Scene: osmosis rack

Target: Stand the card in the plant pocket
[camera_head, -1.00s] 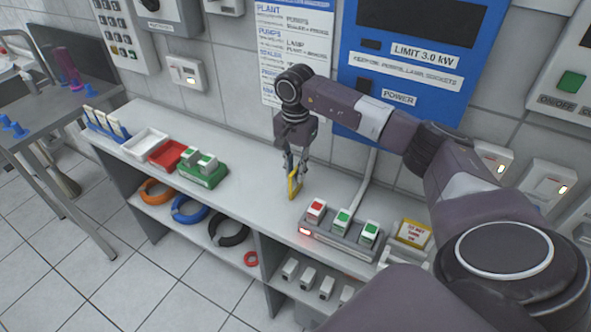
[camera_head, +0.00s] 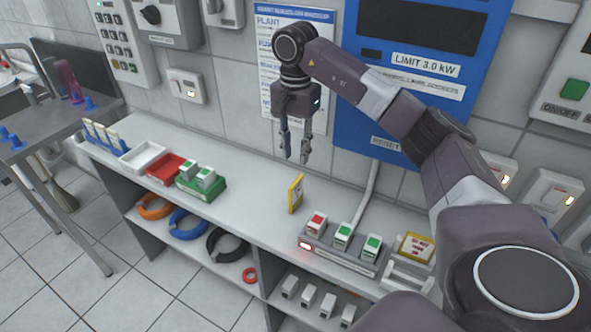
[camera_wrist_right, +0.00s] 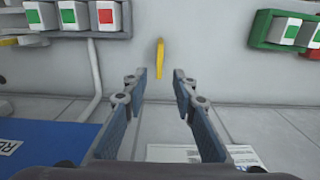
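A yellow-edged card (camera_head: 296,194) stands upright on the bench top, just left of the strip with red and green modules. In the right wrist view the card (camera_wrist_right: 160,56) shows edge-on as a narrow yellow piece beyond the fingertips. My right gripper (camera_head: 295,158) is above the card, pointing down, apart from it and empty. Its two fingers (camera_wrist_right: 160,78) are spread in the wrist view. I cannot make out a pocket around the card's foot. My left gripper is not in view.
The module strip (camera_head: 340,254) lies right of the card, with another yellow sign card (camera_head: 415,247) beyond it. A green tray (camera_head: 207,190), red tray (camera_head: 168,168) and white tray (camera_head: 141,157) stand left. A blue rack (camera_head: 100,141) holds several cards. Bench between is clear.

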